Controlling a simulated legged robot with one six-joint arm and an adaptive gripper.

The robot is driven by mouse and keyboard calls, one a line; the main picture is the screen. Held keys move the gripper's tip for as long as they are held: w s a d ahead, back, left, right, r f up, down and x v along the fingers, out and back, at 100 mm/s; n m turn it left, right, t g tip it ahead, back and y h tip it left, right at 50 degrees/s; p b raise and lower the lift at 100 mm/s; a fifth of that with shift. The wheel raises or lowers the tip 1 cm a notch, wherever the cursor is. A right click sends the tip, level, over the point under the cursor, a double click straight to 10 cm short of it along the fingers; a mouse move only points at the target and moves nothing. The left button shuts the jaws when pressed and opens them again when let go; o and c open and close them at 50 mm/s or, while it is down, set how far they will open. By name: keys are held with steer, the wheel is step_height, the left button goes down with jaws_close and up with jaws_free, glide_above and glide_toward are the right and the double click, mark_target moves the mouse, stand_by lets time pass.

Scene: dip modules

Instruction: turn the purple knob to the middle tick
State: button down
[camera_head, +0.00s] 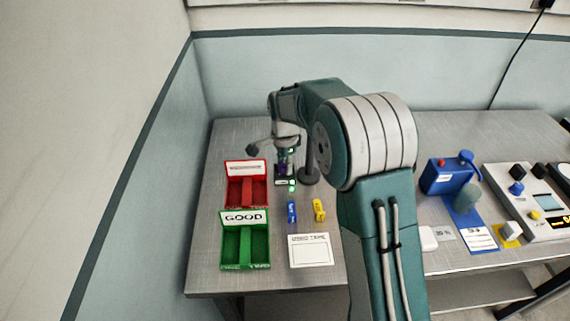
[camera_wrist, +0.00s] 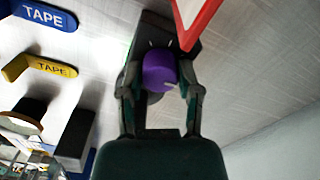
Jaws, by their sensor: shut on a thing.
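The purple knob (camera_wrist: 159,71) sits on a dark panel (camera_wrist: 154,29) in the wrist view. A few small pale marks show around it, but which is the middle tick is hard to tell. My gripper (camera_wrist: 161,88) has a finger on each side of the knob and is shut on it.
A red tray (camera_head: 246,203) and a green tray marked GOOD (camera_head: 245,262) stand left and in front. Blue tape (camera_head: 292,212) and yellow tape (camera_head: 319,210) lie nearby. A dark round stand (camera_head: 309,176) is close right of my gripper. A used-tape card (camera_head: 311,250) lies in front.

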mark_target(283, 164)
steer(key=shift+s+f, duration=0.1)
steer(key=shift+f, duration=0.05)
stand_by(0.3)
steer(key=shift+c, duration=1.5)
jaws_free()
steer(key=shift+a, duration=0.15)
step_height(283, 164, up, 12)
steer(key=shift+w, duration=0.2)
steer(key=shift+a, duration=0.1)
